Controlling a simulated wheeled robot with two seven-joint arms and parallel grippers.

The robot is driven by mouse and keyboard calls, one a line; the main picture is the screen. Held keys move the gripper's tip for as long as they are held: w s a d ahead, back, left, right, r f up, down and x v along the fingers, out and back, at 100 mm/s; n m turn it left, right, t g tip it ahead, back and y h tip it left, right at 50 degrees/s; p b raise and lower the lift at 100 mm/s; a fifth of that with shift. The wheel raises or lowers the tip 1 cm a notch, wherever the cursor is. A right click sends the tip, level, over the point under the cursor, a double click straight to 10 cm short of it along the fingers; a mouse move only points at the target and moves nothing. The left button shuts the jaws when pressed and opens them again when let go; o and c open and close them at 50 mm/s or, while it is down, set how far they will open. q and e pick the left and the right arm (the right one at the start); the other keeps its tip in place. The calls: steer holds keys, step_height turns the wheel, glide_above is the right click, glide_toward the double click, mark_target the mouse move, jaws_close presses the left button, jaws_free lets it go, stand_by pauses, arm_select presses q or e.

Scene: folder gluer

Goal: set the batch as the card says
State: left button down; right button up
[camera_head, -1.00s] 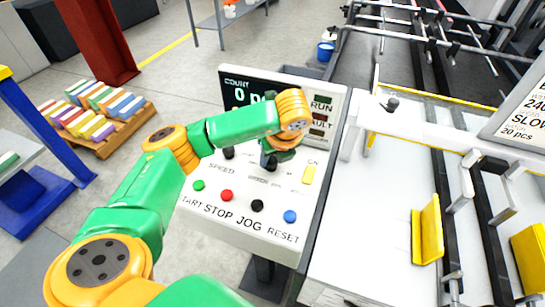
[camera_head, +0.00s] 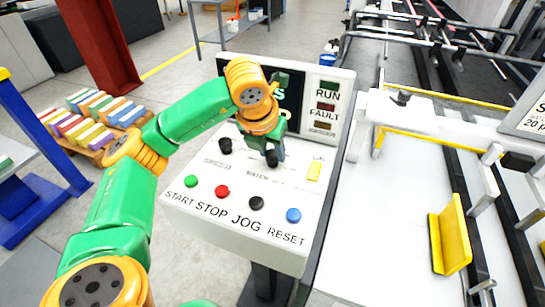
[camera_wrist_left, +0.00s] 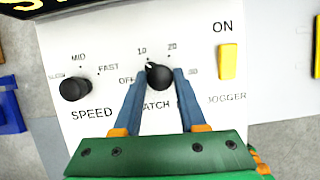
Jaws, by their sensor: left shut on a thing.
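The batch knob (camera_wrist_left: 161,78), black and round, sits on the white control panel (camera_wrist_left: 110,30) between the labels OFF, 10, 20 and a blurred last one. Its pale mark points up-left, close to 10. My left gripper (camera_wrist_left: 160,75) is shut on this knob, one blue finger on each side. In the head view my left gripper (camera_head: 272,153) reaches the knob from above and mostly hides it. The card (camera_head: 533,122) at the right edge is cut off; "20 p" is readable. My right gripper is not in view.
The speed knob (camera_wrist_left: 74,88) is left of the batch knob, the yellow jogger switch (camera_wrist_left: 228,62) right. Green, red, black and blue buttons (camera_head: 256,203) line the panel's front. The machine bed (camera_head: 385,220) is at right.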

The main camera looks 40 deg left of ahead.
arm_select(q)
steer(key=m+h, duration=0.1)
steer(key=m, duration=0.1)
steer(key=shift+a+m, duration=0.15)
steer(key=shift+m, duration=0.25)
steer(key=m, duration=0.1)
steer(key=m+h, duration=0.1)
steer(key=m, duration=0.1)
steer(key=shift+a+r+m, duration=0.1)
steer(key=shift+r+m, duration=0.1)
steer(key=shift+m, duration=0.1)
steer(key=m+h+p, duration=0.1)
steer(key=m, duration=0.1)
steer(key=m+g+h+p, duration=0.1)
steer(key=m, duration=0.1)
steer(key=shift+w+a+r, duration=0.1)
steer(key=shift+w, duration=0.05)
steer(key=shift+m+g+h+p, duration=0.45)
steer(key=shift+m+p, duration=0.75)
steer(key=shift+m, duration=0.6)
steer(key=shift+c, duration=2.4)
jaws_free()
steer(key=shift+a, duration=0.1)
steer(key=shift+f, duration=0.2)
